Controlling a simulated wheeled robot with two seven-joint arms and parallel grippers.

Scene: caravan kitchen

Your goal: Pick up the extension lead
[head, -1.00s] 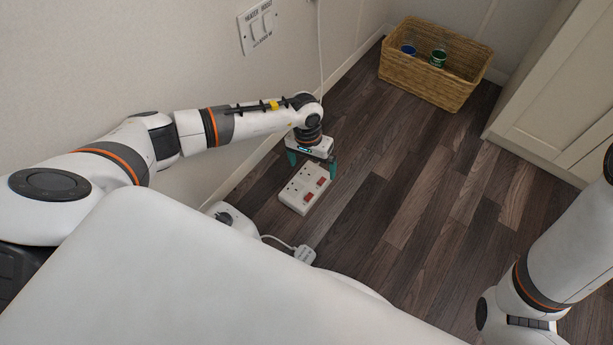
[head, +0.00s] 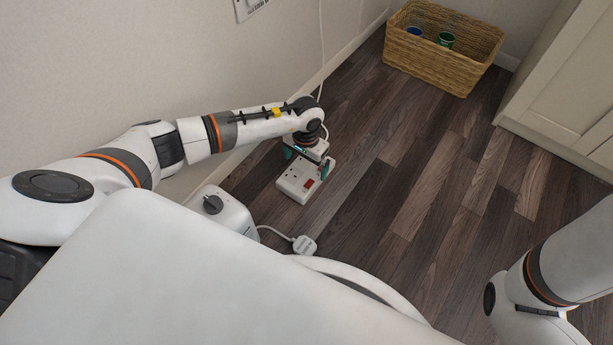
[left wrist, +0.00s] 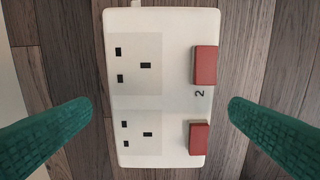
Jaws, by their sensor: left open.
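The extension lead (head: 296,187) is a white socket block with red switches, lying flat on the wooden floor near the wall. In the left wrist view the extension lead (left wrist: 158,90) fills the middle, with two sockets and two red switches facing up. My left gripper (head: 307,164) is over its far part, pointing down, and hides some of it. In the left wrist view the green fingers of my left gripper (left wrist: 160,125) are open, one on each side of the block, with gaps to it. My right arm shows at the right; its gripper is out of view.
A white plug (head: 304,245) on a cable lies on the floor near my body, beside a white appliance with a dark knob (head: 212,204). A wicker basket (head: 440,55) with cups stands at the back. A cream cabinet (head: 565,90) is at the right. The middle floor is clear.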

